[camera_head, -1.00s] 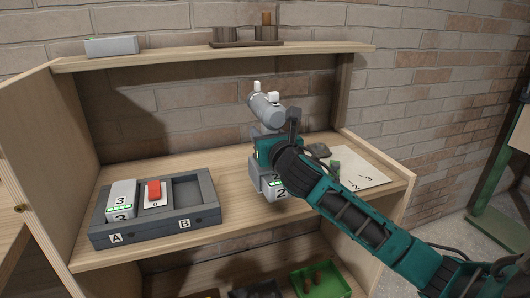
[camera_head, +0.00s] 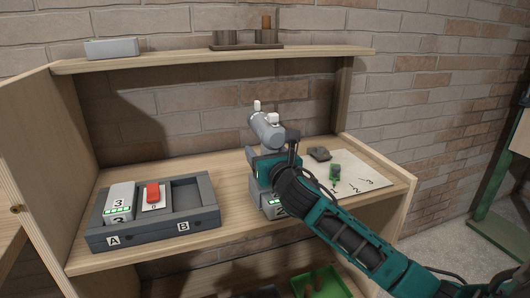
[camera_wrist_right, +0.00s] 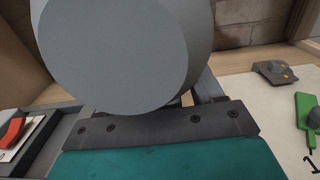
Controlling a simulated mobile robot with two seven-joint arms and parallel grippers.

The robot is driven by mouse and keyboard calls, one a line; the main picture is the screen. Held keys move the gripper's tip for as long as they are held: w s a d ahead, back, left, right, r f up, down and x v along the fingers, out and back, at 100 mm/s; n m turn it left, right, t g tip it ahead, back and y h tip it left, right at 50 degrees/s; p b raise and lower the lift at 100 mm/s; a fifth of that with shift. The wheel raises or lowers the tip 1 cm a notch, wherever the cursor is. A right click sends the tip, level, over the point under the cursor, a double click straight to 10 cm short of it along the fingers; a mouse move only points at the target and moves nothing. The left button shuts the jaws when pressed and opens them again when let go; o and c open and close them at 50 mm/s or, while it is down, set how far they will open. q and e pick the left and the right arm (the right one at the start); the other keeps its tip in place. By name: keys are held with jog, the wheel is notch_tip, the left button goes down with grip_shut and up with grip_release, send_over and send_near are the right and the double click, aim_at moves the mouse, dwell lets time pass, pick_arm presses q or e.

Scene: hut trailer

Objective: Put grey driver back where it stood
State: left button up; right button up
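The grey driver (camera_head: 265,128) stands upright on the workbench shelf or very close above it, right of the dark tray; I cannot tell whether its base touches the wood. Its block-shaped base (camera_head: 271,208) shows a "2" and green lights, partly hidden by my arm. My right gripper (camera_head: 262,168) is around the driver's handle, its fingers mostly hidden, and appears shut on it. In the right wrist view the driver's round grey body (camera_wrist_right: 125,50) fills the upper middle above my gripper (camera_wrist_right: 160,130). My left gripper is not in view.
Left is the dark tray (camera_head: 150,238) marked A and B, with a "3" block (camera_head: 120,200), a red piece (camera_head: 153,192) and an empty compartment. Right is a numbered paper sheet (camera_head: 362,175) with a green tool (camera_head: 335,172). A grey object (camera_head: 319,153) lies nearby. An upper shelf (camera_head: 190,56) runs behind.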

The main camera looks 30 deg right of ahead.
jog(key=shift+r, duration=0.15)
jog(key=v, duration=1.2)
jog(key=shift+p, duration=0.35)
jog(key=shift+a, duration=0.1)
